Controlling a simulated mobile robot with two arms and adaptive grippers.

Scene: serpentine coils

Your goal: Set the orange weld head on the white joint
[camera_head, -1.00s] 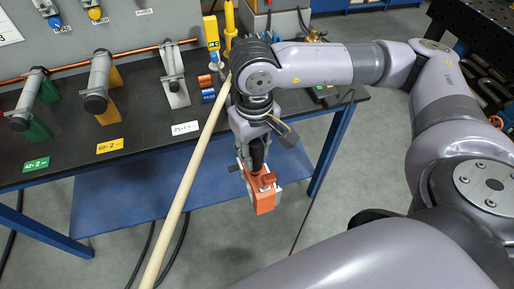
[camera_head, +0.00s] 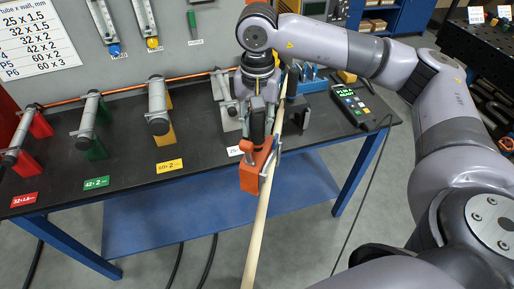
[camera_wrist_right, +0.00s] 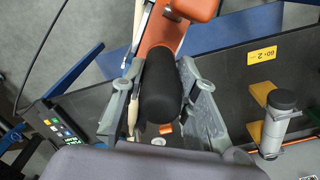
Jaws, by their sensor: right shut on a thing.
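The orange weld head (camera_head: 256,170) hangs from my right gripper (camera_head: 258,122), which is shut on its black handle. In the right wrist view, the two fingers of my right gripper (camera_wrist_right: 160,105) sit on either side of the black handle (camera_wrist_right: 160,88), with the orange body (camera_wrist_right: 158,32) beyond. The white joint (camera_head: 228,116) stands on the bench just left of the gripper in the head view and is partly covered by it. The weld head appears in front of the joint, near the bench's front edge; contact cannot be told. My left gripper is not in view.
Yellow (camera_head: 158,115), green (camera_head: 92,125) and red (camera_head: 24,140) joints stand farther left on the dark bench (camera_head: 125,150). A pale pole (camera_head: 260,222) runs behind the weld head. A control box (camera_head: 349,103) lies at the right. A copper tube runs behind the joints.

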